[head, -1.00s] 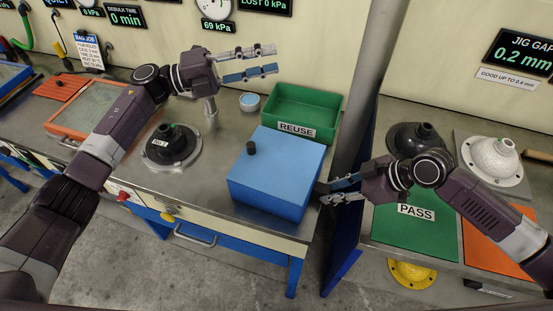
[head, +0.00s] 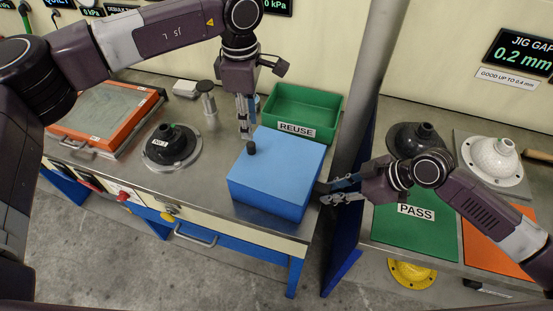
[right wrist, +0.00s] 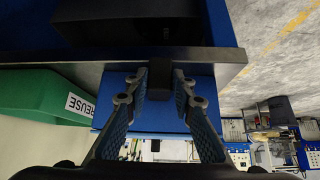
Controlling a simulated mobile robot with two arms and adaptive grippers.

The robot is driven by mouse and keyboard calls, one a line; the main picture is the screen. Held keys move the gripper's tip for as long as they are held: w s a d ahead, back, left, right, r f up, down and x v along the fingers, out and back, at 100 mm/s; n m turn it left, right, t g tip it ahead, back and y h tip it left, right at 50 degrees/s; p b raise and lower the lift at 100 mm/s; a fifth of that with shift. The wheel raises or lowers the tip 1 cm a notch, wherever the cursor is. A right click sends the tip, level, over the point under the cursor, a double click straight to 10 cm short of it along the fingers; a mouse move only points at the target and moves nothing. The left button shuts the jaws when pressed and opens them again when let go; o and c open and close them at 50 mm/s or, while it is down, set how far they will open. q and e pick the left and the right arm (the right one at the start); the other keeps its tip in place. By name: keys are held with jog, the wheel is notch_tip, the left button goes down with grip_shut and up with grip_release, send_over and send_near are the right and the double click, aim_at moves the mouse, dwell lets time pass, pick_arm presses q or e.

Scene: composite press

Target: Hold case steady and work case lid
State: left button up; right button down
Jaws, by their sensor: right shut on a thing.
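The blue case (head: 268,196) stands on the steel bench with its lighter blue lid (head: 290,155) down on it. A black knob (head: 251,148) stands on the lid near its left edge. My left gripper (head: 246,136) points down just behind and above the knob; its fingers are seen edge-on, so their gap is unclear. My right gripper (head: 328,190) is at the case's right side, shut on a dark tab (right wrist: 160,78) there. In the right wrist view, which appears upside down, its fingers flank this tab against the case wall (right wrist: 150,98).
A green REUSE bin (head: 331,115) stands right behind the case. A black cone part (head: 172,143) on a round base is to the left, with an orange-framed tray (head: 68,136) beyond. A grey post (head: 367,90) and a second bench with a green PASS mat (head: 412,240) are to the right.

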aim_at(250, 144)
pick_arm(q)
jog(key=shift+f, duration=3.45)
jog(key=shift+a, duration=0.1)
grip_shut()
